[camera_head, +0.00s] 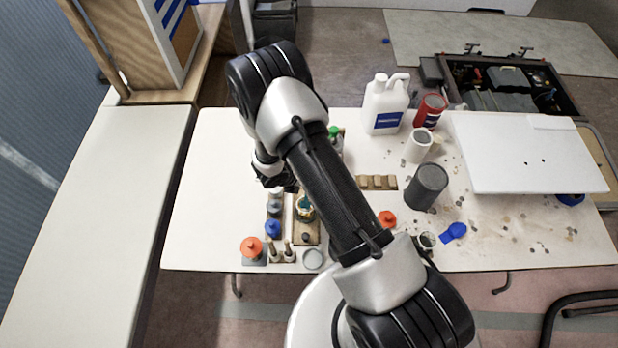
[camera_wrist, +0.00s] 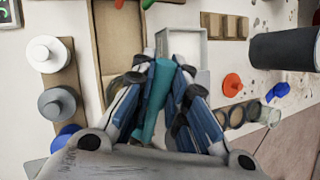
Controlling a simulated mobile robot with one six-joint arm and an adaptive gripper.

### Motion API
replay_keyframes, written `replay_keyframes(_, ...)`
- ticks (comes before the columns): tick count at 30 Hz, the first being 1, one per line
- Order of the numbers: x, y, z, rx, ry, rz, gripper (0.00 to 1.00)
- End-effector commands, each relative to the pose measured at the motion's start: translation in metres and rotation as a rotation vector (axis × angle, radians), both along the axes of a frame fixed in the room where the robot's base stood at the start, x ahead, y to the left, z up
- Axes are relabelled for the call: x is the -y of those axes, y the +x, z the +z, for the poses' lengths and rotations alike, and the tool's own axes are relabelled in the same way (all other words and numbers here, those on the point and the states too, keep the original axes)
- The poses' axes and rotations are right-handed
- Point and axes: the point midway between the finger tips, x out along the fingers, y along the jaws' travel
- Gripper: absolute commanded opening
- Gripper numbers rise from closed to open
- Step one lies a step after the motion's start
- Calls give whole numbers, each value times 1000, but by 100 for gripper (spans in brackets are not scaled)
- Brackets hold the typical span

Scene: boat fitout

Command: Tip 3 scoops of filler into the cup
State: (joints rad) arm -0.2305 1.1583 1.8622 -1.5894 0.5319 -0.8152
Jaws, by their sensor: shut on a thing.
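My gripper (camera_wrist: 165,80) is shut on a teal, tapered handle (camera_wrist: 154,100). I take it for the scoop, but its bowl is not clearly told apart. A pale grey, square open box (camera_wrist: 183,45) lies just beyond the fingertips; I cannot tell if the held piece touches it. In the head view my gripper (camera_head: 283,181) hangs low over the left part of the white table, partly hidden by my arm. I cannot tell which vessel is the cup or see the filler.
A tan open tray (camera_wrist: 118,45) lies left of the grey box, beside a strip of knobbed pots (camera_wrist: 57,103). A dark cylinder (camera_head: 426,187), white cup (camera_head: 418,146), red can (camera_head: 430,110) and white jug (camera_head: 385,104) stand to the right. The table's far left is clear.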

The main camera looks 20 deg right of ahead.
Motion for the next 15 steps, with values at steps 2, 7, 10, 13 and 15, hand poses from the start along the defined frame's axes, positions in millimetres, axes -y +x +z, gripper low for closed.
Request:
replay_keyframes(2, 1, 1, 2, -13, 4, -2, 0)
replay_keyframes(7, 1, 2, 1, -41, 13, -2, 0)
replay_keyframes(10, 1, 3, 0, -58, 21, -1, 0)
replay_keyframes(13, 1, 4, -1, -72, 28, 1, 0)
replay_keyframes(15, 2, 5, -2, -89, 29, -3, 0)
